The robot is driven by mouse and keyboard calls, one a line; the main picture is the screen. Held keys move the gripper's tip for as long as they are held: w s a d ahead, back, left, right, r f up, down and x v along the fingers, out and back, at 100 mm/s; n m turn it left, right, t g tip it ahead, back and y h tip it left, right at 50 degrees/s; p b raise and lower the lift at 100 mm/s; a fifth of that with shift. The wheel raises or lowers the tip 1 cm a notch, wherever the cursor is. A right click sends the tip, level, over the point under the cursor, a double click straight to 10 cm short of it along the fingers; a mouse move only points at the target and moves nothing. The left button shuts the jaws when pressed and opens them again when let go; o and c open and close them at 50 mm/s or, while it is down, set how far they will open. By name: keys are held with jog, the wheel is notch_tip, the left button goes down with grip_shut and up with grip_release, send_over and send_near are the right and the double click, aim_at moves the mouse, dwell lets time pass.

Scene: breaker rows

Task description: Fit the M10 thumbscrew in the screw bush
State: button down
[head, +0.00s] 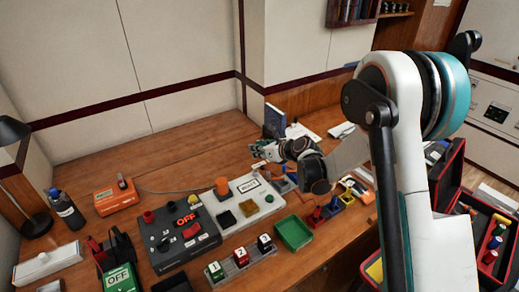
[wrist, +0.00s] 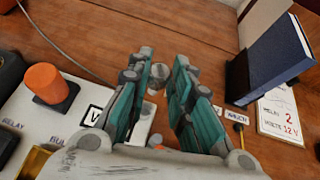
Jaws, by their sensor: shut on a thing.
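My gripper (head: 257,152) is above the wooden desk, behind the white panel in the head view. In the wrist view its two green-and-grey fingers (wrist: 160,78) are shut on a small grey rounded piece (wrist: 157,83), which looks like the thumbscrew. The fingers hide much of it, and its thread cannot be made out. The white panel (wrist: 60,118) lies below and left of the fingers, with an orange cylinder on a black base (wrist: 48,84). It also shows in the head view (head: 268,200). I cannot make out the screw bush in either view.
A dark blue book (wrist: 268,62) stands upright right of the gripper, beside a relay card (wrist: 282,117). A black switch box (head: 170,245), a green tray (head: 293,233) and a block rack (head: 241,262) occupy the front. The desk behind the gripper is mostly clear.

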jog(key=shift+f, duration=0.15)
jog(key=shift+f+b, duration=2.4)
jog(key=shift+f, duration=0.4)
jog(key=shift+b, duration=0.45)
jog(key=shift+f+b, duration=0.45)
jog(key=shift+f, duration=1.1)
jog(key=c, duration=1.3)
grip_release()
jog(key=shift+c, duration=0.2)
jog(key=shift+s, duration=0.1)
jog(key=v, duration=1.2)
jog(key=shift+d+r, duration=0.1)
